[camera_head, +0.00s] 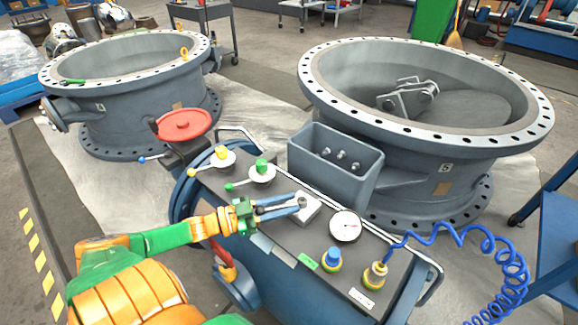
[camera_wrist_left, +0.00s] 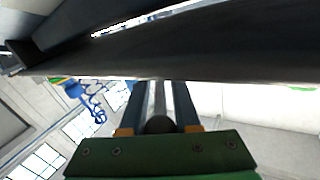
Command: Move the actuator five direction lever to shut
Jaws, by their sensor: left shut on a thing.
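My left gripper (camera_head: 297,205) reaches in from the left over the dark actuator panel (camera_head: 285,228). Its fingers are shut on a small lever at a pale block (camera_head: 308,217) in the middle of the panel. In the left wrist view a thin grey rod (camera_wrist_left: 159,100) with a dark round end runs between the gripper's two blue fingers (camera_wrist_left: 160,92). The fingers hide much of the lever, and its exact angle is hard to tell. My right gripper is not in view.
Levers with a yellow knob (camera_head: 222,152) and a green knob (camera_head: 261,166) stand behind the gripper. A gauge (camera_head: 345,226), a blue knob (camera_head: 333,254) and a coiled blue hose (camera_head: 470,240) are to the right. Two large valve bodies (camera_head: 135,97) (camera_head: 415,150) stand behind.

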